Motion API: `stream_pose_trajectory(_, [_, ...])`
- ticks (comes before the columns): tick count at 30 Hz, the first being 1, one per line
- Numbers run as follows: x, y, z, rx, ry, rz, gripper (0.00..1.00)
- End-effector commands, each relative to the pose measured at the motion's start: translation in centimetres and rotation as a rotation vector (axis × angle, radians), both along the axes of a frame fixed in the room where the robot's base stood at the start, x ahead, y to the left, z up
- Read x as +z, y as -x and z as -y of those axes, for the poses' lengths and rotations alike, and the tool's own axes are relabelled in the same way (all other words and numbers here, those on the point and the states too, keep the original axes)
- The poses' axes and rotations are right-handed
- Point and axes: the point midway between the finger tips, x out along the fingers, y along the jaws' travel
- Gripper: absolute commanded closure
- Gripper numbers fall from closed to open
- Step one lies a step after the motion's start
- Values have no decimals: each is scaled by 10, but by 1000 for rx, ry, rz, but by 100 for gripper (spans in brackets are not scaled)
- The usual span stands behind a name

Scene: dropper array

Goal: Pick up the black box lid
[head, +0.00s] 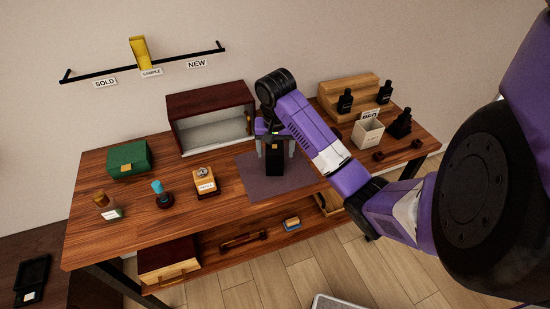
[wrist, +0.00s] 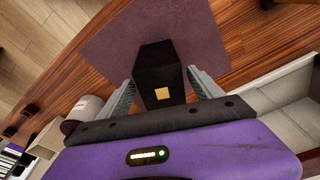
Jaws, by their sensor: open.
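The black box (head: 274,157) stands upright on the dark mat (head: 252,188) near the middle of the table, with a small gold square on its side. I cannot make out a seam between the box and its lid. In the wrist view the box's black top part (wrist: 157,66) and gold square lie between my fingers. My gripper (head: 275,148) is open, with one finger on each side of the box. A gap shows between the fingers and the box in the wrist view, where my gripper (wrist: 160,92) also shows.
A dark red open-front cabinet (head: 211,98) stands behind to the left. A green box (head: 128,159), several bottles and a small wooden stand (head: 205,182) sit on the left.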

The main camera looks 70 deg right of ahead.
Motion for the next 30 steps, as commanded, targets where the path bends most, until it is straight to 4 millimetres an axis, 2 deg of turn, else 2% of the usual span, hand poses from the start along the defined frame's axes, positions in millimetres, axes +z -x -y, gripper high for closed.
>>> stream_pose_trajectory(6, [-29,-2,3,-2,-1,-2,25])
stream_pose_trajectory(9, [-37,-3,4,-1,-1,-1,25])
stream_pose_trajectory(17, [-39,-4,4,0,0,0,25])
stream_pose_trajectory(27, [-39,-4,4,0,0,0,89])
stream_pose_trajectory(30, [-39,-4,4,0,0,0,89])
